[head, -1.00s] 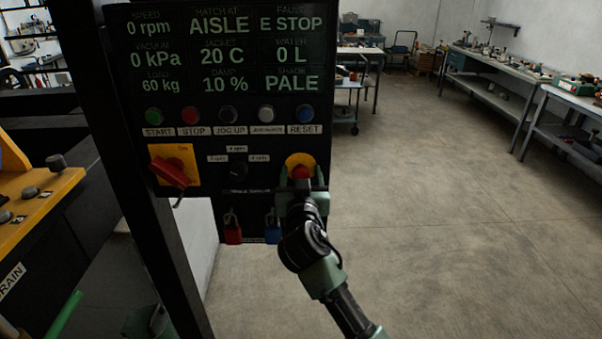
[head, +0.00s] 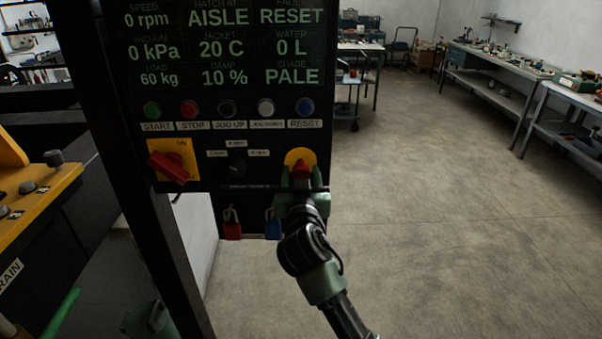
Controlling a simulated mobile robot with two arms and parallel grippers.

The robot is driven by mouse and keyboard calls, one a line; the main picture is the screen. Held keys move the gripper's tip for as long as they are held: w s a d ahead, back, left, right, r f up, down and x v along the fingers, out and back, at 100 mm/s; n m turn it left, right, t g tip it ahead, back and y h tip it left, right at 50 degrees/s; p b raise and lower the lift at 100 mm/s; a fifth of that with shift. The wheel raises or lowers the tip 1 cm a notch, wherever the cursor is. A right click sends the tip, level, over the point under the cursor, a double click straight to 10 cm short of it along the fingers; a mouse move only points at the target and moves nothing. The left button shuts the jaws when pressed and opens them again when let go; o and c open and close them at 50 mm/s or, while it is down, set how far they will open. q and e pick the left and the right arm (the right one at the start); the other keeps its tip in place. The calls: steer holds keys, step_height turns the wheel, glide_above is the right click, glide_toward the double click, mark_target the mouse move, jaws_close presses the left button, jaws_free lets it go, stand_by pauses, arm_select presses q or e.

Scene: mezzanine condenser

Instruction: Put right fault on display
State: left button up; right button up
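The dark control panel (head: 215,95) fills the upper left middle of the head view. Its fault field (head: 291,17) reads RESET. The blue button (head: 306,106) above the RESET label is uncovered. The red emergency stop knob (head: 302,168) sits on a round yellow plate at the panel's lower right. My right gripper (head: 301,184) is at this knob, pointing at the panel, and covers its lower part. Whether its fingers grip the knob or stand apart around it cannot be told. My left gripper cannot be made out.
Green, red, black and white buttons line the panel left of blue. A red rotary switch (head: 167,167) on yellow, a black selector (head: 237,166), and red (head: 232,229) and blue (head: 272,228) padlocks are below. Workbenches (head: 500,75) stand far right; the floor between is clear.

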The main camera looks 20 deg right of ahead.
steer(key=shift+s+r, duration=0.15)
steer(key=shift+s+a, duration=0.1)
steer(key=shift+s, duration=0.1)
steer(key=b+v, duration=0.3)
steer(key=v, duration=0.4)
steer(key=shift+s, duration=0.2)
